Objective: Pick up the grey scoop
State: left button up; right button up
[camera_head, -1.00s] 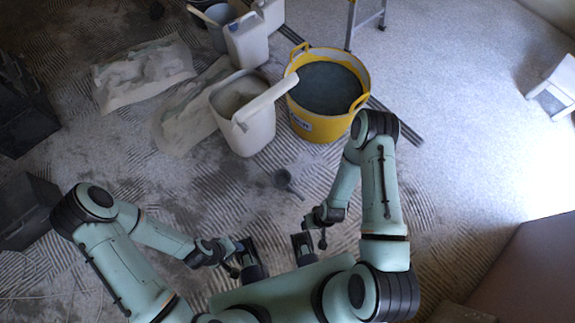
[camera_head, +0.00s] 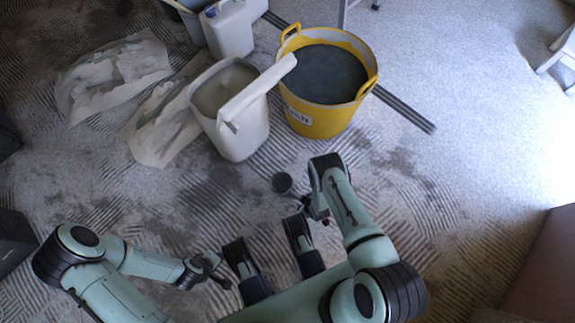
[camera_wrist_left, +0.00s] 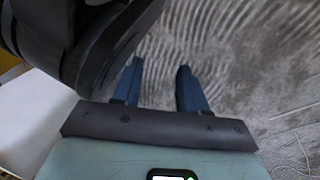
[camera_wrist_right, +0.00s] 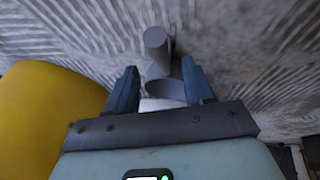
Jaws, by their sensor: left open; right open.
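The grey scoop (camera_head: 282,182) lies on the ridged floor in front of me, its round cup visible and its handle partly hidden by my right arm in the head view. My right gripper (camera_head: 314,211) is open, just right of and nearer to me than the cup. In the right wrist view the scoop (camera_wrist_right: 157,42) shows between and beyond the open fingers (camera_wrist_right: 160,70); I cannot tell whether they touch it. My left gripper (camera_head: 214,270) is open and empty, low on the left. Its wrist view shows only bare floor between the fingers (camera_wrist_left: 158,68).
A yellow tub (camera_head: 318,122) of dark material stands beyond the scoop. Left of it are an open whitish container (camera_head: 238,140) and a white jerrycan (camera_head: 228,32). Torn sacks (camera_head: 110,76) lie farther left. Dark rails (camera_head: 405,110) lie behind the tub.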

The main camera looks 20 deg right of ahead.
aim_at(291, 193)
jog(key=b+x, duration=0.1)
jog(key=x, duration=0.1)
jog(key=b+x, duration=0.1)
jog(key=x, duration=0.1)
jog(key=b+x, duration=0.1)
jog(key=x, duration=0.1)
jog(key=shift+w+a+r, duration=0.15)
jog(key=shift+w+a, duration=0.15)
jog(key=shift+w+f, duration=0.25)
jog(key=shift+f, duration=0.15)
pick_arm(q)
jog(key=s+f+g, duration=0.2)
jog(key=s+f, duration=0.2)
jog(key=s, duration=0.3)
jog(key=shift+s+a+f+n+g, duration=0.2)
jog(key=shift+a+n+g, duration=0.1)
jog(key=shift+a+g, duration=0.15)
pick_arm(e)
grip_shut()
